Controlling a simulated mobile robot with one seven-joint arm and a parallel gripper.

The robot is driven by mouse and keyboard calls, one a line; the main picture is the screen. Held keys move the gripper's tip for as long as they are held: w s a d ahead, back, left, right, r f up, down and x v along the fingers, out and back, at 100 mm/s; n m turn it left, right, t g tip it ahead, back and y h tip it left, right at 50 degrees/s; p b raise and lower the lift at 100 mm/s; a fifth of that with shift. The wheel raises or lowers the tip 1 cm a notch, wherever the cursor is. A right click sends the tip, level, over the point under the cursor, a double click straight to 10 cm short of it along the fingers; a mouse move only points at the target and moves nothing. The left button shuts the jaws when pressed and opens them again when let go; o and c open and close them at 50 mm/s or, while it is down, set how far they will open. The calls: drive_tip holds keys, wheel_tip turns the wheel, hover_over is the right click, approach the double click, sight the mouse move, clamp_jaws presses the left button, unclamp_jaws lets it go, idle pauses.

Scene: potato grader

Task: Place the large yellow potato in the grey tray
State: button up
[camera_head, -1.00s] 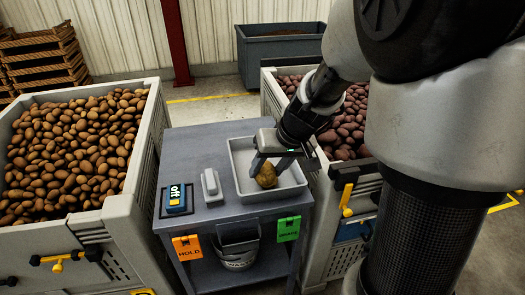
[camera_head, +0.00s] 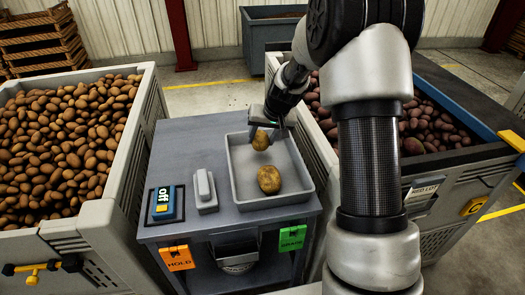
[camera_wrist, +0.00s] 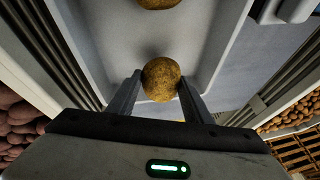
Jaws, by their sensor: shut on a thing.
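A yellow-brown potato (camera_head: 261,140) is between the fingers of my gripper (camera_head: 265,134), above the far part of the grey tray (camera_head: 237,158). The wrist view shows this potato (camera_wrist: 161,82) pinched between both fingertips. A second yellow-brown potato (camera_head: 269,180), looking larger in the head view, lies on the tray floor nearer the front. Part of it (camera_wrist: 158,3) shows at the top edge of the wrist view. The two potatoes are apart. My gripper is shut on the upper one, with the tray floor below it.
A grey bench (camera_head: 180,135) carries the tray, a grey block (camera_head: 204,190) and a blue "off" switch (camera_head: 164,204). Orange HOLD (camera_head: 178,258) and green GRADE (camera_head: 292,238) tags hang in front. Crates of brown potatoes (camera_head: 150,110) and reddish potatoes (camera_head: 465,165) flank it.

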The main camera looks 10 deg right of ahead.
sight(262, 147)
drive_tip(key=shift+f, duration=1.9)
drive_tip(key=shift+b, duration=0.3)
drive_tip(key=shift+f, duration=0.2)
drive_tip(key=o, duration=1.2)
drive_tip(key=shift+c, duration=0.2)
